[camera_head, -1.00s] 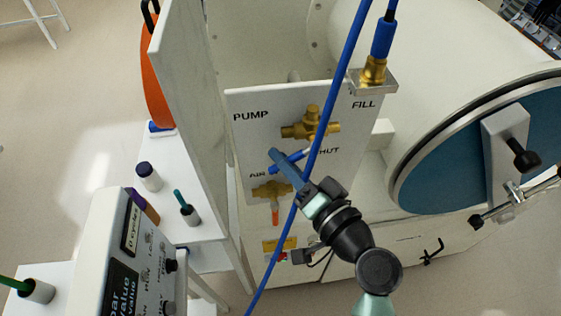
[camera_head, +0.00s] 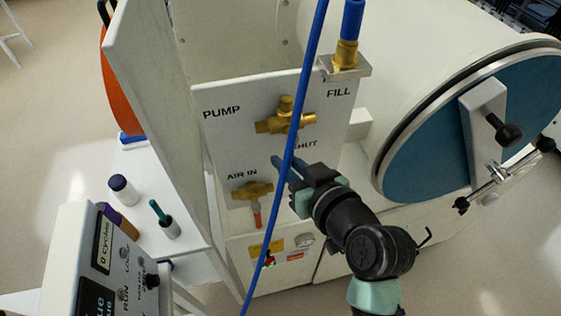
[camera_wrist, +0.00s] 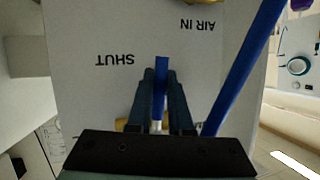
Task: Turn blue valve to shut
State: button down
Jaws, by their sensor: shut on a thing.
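The blue valve handle (camera_wrist: 161,75) stands between my two fingers in the wrist view, its blue tip poking past them and a pale shank lower down. Its brass valve body (camera_head: 286,118) is on the white panel beside PUMP in the head view. There, my gripper (camera_head: 283,166) is below that body, just under the word SHUT (camera_head: 305,145), and hides most of the handle. My gripper also shows in the wrist view (camera_wrist: 160,90), shut on the handle. SHUT (camera_wrist: 115,60) reads upside down there, left of the handle tip. The handle's exact angle is hard to tell.
A blue hose (camera_head: 301,110) runs down in front of the panel, close to my gripper. A brass valve with an orange handle (camera_head: 257,214) sits below AIR IN. The round blue door (camera_head: 440,150) is at right, and a control box (camera_head: 90,255) at lower left.

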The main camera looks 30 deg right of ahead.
jog(key=shift+s+d+n+h, duration=0.1)
jog(key=shift+d+n+h, duration=0.2)
dwell(0.4)
jog(key=c, duration=0.8)
grip_release()
jog(key=shift+c, duration=0.2)
jog(key=d+v, duration=0.1)
jog(key=v, duration=1.2)
jog(key=shift+a+r+p, duration=0.2)
jog(key=shift+a+p, duration=0.25)
jog(key=shift+a, duration=0.05)
